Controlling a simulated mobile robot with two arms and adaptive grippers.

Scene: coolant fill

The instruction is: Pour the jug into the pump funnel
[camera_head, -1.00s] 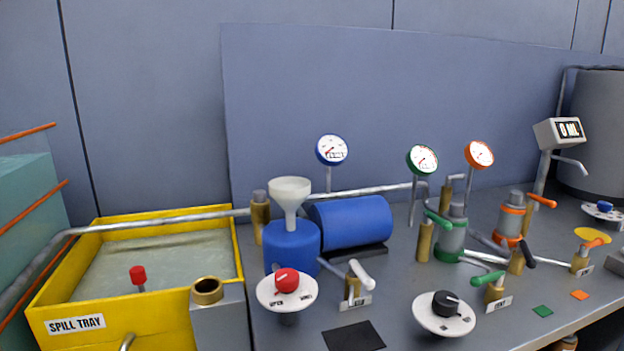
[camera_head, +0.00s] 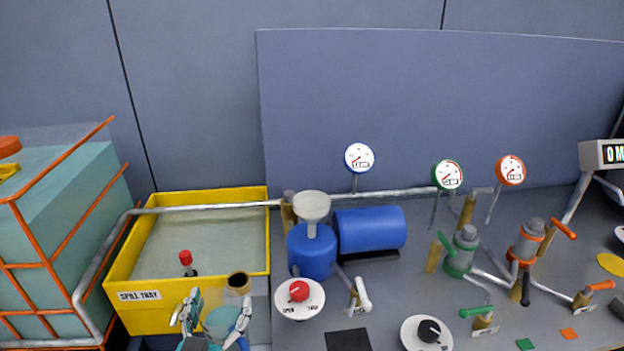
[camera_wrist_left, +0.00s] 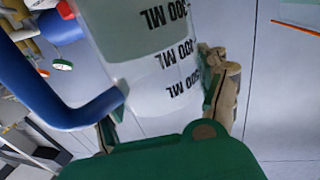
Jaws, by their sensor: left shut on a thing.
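The jug (camera_wrist_left: 165,65) fills the middle of the left wrist view. It is clear, with ML marks, greenish liquid and a blue handle (camera_wrist_left: 45,95). My left gripper (camera_wrist_left: 163,110) is shut on its body, with a finger on each side. In the head view my left gripper (camera_head: 212,316) is low in the picture, in front of the spill tray; a round teal shape between its fingers looks like the jug's top (camera_head: 221,321). The white pump funnel (camera_head: 312,205) stands on the blue pump (camera_head: 311,252), farther back and to the right. My right gripper is out of view.
A red dial (camera_head: 299,291) sits before the pump. A pipe (camera_head: 235,206) runs behind the funnel. An orange-framed tank (camera_head: 60,220) stands left.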

